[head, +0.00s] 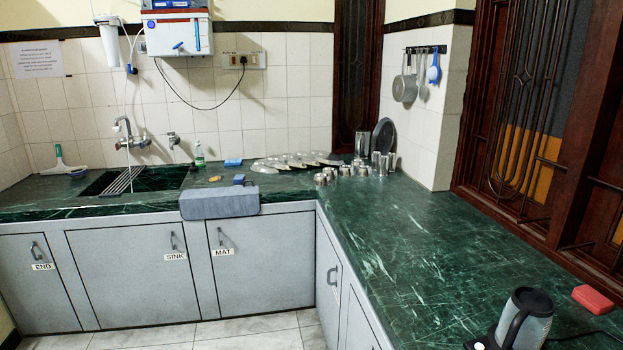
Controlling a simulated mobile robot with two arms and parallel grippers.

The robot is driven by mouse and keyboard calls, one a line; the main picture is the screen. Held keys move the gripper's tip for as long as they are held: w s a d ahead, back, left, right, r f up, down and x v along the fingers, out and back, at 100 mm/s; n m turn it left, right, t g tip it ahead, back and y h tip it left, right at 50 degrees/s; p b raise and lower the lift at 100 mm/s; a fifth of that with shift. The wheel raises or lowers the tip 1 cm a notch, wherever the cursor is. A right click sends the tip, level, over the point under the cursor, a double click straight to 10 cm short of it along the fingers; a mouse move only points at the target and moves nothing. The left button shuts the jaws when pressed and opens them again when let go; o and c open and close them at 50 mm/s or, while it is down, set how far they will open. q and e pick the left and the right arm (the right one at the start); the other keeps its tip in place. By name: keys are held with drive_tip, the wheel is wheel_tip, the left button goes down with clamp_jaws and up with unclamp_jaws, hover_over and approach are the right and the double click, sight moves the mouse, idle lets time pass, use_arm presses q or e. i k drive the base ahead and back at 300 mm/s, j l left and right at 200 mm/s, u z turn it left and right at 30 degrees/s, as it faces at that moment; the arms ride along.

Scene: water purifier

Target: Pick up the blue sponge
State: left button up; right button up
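A small flat blue block (232,162) lies on the green counter against the tiled back wall, right of a small bottle. A smaller blue piece with some yellow (239,179) lies nearer the front, behind the grey-blue mat. Both are small in the head view, and I cannot tell for sure which is the blue sponge. Neither of my grippers is in view.
The green counter (420,235) is L-shaped, with much free room on its right arm. A sink (150,180), a small bottle (199,155), several metal plates (295,161) and cups (345,171) occupy the back. A kettle (524,318) and red block (592,299) sit front right.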

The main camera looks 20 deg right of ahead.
sight(239, 179)
drive_tip(key=z, duration=0.2)
drive_tip(key=i+j+z, duration=0.1)
drive_tip(key=i, duration=0.4)
drive_tip(key=i+j, duration=0.1)
drive_tip(key=i, duration=0.4)
drive_tip(key=i+j+z, duration=0.15)
drive_tip(key=i, duration=0.35)
drive_tip(key=i+j, duration=0.15)
drive_tip(key=i, duration=0.35)
drive_tip(key=l+z, duration=0.05)
